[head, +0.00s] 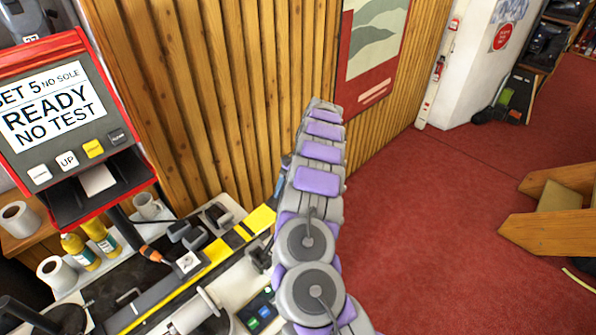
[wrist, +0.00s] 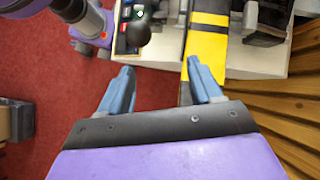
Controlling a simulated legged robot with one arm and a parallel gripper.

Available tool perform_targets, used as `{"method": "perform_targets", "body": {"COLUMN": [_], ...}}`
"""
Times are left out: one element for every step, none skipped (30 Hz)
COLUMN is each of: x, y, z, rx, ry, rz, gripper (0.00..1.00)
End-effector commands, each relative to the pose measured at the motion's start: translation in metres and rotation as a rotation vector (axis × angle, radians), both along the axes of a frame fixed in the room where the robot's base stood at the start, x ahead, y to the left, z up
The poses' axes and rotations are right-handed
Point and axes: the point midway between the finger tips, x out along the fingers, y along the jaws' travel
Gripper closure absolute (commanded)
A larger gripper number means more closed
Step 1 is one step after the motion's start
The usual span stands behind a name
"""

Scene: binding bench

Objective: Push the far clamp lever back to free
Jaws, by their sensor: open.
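My gripper (wrist: 162,82) is open and empty in the wrist view. Its two blue fingers point toward the bench edge, over the red floor and the end of the yellow and black strip (wrist: 207,38). A dark round knob (wrist: 137,33) stands just beyond the left finger, apart from it, beside a small button panel (wrist: 130,14). I cannot tell whether this knob belongs to the far clamp lever. In the head view, dark clamp parts (head: 195,238) sit on the bench along the yellow strip (head: 215,250). My arm hides most of the gripper there and part of the bench end.
A red-framed display (head: 50,110) reads "READY NO TEST" above the bench. Yellow bottles (head: 80,250) and white rolls (head: 57,275) stand at the left. A slatted wood wall (head: 215,90) backs the bench. Red carpet (head: 440,220) lies open at the right, with a wooden bench (head: 550,232).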

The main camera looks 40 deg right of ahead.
Motion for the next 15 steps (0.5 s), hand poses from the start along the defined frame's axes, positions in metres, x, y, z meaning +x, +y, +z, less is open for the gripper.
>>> {"method": "perform_targets", "body": {"x": [0.002, 0.003, 0.004, 0.005, 0.005, 0.005, 0.006, 0.006, 0.007, 0.007, 0.008, 0.008, 0.008, 0.008, 0.009], "y": [-0.009, -0.012, -0.016, -0.018, -0.019, -0.021, -0.021, -0.022, -0.024, -0.025, -0.026, -0.027, -0.028, -0.029, -0.030], "z": [0.009, 0.013, 0.019, 0.023, 0.025, 0.027, 0.028, 0.030, 0.031, 0.033, 0.034, 0.037, 0.038, 0.040, 0.042], "rx": [-0.006, -0.005, -0.004, -0.004, -0.003, -0.002, -0.002, -0.002, -0.003, -0.002, -0.003, -0.003, -0.003, -0.003, -0.003], "ry": [-0.002, -0.001, 0.000, 0.000, 0.000, 0.000, 0.000, 0.000, 0.001, 0.001, 0.000, 0.001, 0.001, 0.003, 0.002], "rz": [-0.005, -0.004, -0.004, -0.003, -0.001, -0.002, -0.002, -0.001, -0.001, -0.003, -0.001, -0.002, -0.002, -0.002, -0.001], "gripper": [0.36, 0.36, 0.36, 0.36, 0.36, 0.36, 0.36, 0.36, 0.36, 0.36, 0.36, 0.36, 0.36, 0.36, 0.36]}}
